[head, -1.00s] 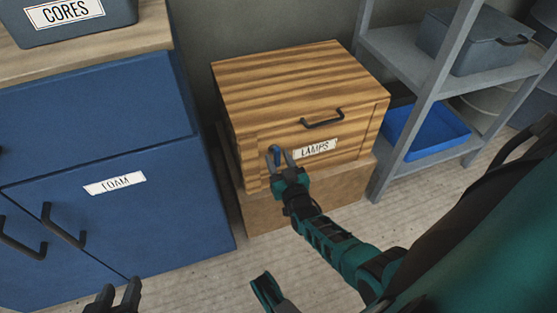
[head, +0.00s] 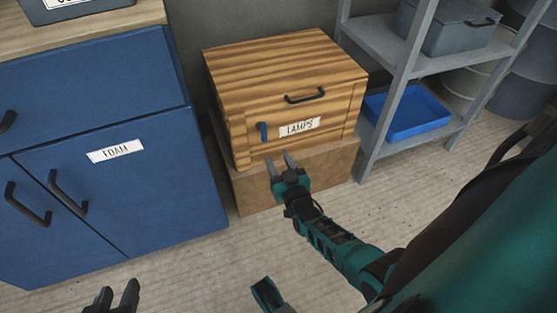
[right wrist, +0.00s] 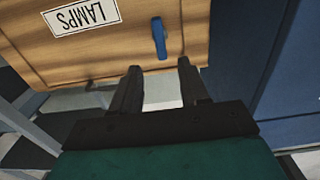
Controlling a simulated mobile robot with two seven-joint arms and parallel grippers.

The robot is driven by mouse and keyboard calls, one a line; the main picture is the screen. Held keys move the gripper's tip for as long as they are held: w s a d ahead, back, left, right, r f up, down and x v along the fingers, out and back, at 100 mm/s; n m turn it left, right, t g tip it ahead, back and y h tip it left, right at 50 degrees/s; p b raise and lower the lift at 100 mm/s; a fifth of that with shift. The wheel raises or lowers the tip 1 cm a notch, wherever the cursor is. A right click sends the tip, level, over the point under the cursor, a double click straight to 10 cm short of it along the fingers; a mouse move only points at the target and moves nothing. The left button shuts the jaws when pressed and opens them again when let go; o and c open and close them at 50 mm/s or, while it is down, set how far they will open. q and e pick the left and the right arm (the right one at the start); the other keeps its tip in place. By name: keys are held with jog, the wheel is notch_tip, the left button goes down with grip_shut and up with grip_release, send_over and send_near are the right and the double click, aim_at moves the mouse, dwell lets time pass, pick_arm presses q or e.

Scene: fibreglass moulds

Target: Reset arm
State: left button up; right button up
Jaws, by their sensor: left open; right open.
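My right gripper (head: 281,162) is open and empty, in front of the wooden box's base in the head view. Its two fingers also show in the right wrist view (right wrist: 160,85). The wooden box labelled LAMPS (head: 285,75) has a dark handle and a small blue latch (head: 263,131) on its front. The latch stands upright, and in the right wrist view it (right wrist: 159,38) lies beyond the fingertips, apart from them. My left gripper (head: 118,290) is at the bottom left of the head view, open, with only its fingers showing.
The box stands on a brown plinth (head: 300,180). A blue cabinet labelled FOAM (head: 150,190) is on the left, with protruding handles. A grey shelf (head: 385,55) on the right holds a blue tray (head: 410,115) and a grey bin (head: 450,35). The floor in front is clear.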

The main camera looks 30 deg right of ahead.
pick_arm(q)
jog(key=shift+s, duration=0.15)
pick_arm(e)
jog(key=shift+s, duration=0.15)
dwell(0.4)
jog(key=s+a+r+n+g+y, duration=0.3)
jog(key=s+a+r+g+y, duration=0.15)
jog(key=s+a, duration=0.4)
jog(key=s+a+r+n+g+y, duration=0.2)
jog(key=s+a+r+g+y, duration=0.1)
jog(key=s+a+r, duration=0.5)
pick_arm(q)
jog(key=s+a+r+y+p, duration=0.1)
jog(key=a+r+p, duration=0.3)
jog(key=r+p, duration=0.9)
jog(key=s+p, duration=0.1)
jog(key=p, duration=0.5)
pick_arm(e)
jog(key=d+r+h, duration=0.1)
jog(key=d+r, duration=0.2)
jog(key=r, duration=0.7)
jog(key=shift+s+d+r+t, duration=0.3)
jog(key=shift+s+r+t, duration=0.05)
jog(key=shift+s, duration=0.1)
